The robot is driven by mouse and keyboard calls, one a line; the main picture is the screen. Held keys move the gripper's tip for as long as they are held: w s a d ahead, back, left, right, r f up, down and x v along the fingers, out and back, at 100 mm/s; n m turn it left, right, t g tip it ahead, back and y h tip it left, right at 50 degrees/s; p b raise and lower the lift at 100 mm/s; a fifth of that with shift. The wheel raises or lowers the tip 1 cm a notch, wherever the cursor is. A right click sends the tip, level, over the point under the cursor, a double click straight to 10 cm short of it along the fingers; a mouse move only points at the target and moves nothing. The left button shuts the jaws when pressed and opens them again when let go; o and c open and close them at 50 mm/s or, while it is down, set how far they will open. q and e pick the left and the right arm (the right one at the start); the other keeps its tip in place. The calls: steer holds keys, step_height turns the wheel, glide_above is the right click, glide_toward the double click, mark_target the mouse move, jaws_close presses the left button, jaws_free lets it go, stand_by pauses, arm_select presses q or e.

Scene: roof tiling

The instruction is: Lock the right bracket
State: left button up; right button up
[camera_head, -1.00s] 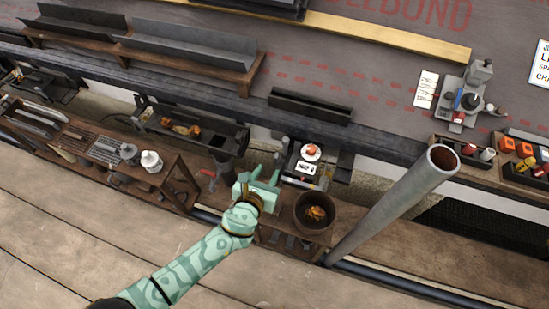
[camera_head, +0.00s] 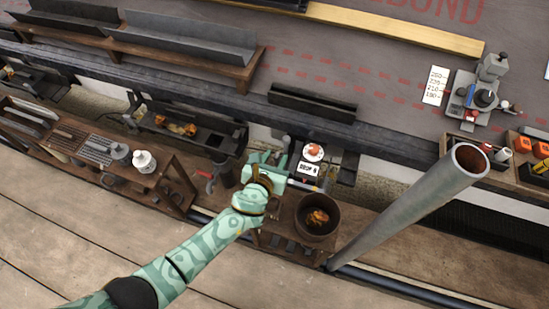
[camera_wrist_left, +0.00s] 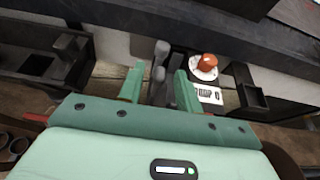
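The right bracket (camera_head: 345,165) is a dark fitting below the roof edge. Beside it are a round white dial with an orange-red knob (camera_head: 313,152) and a small white "DROP 0" label (camera_head: 308,169). A grey lever with a rounded end (camera_head: 286,142) stands at its left; in the left wrist view grey lever parts (camera_wrist_left: 160,72) show between the fingers. My left gripper (camera_head: 269,158) is open around the line of the lever, with gaps visible on both sides; contact cannot be told. The dial (camera_wrist_left: 205,68) lies right of the fingers. My right gripper is out of view.
A brown bucket (camera_head: 316,216) with orange contents stands just right of my left forearm. A tall grey pipe (camera_head: 415,205) rises farther right. A wooden rack with tools (camera_head: 90,150) is at left. Another dark bracket (camera_head: 205,137) hangs left of the gripper.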

arm_select(q)
steer(key=shift+c, duration=0.3)
jaws_close()
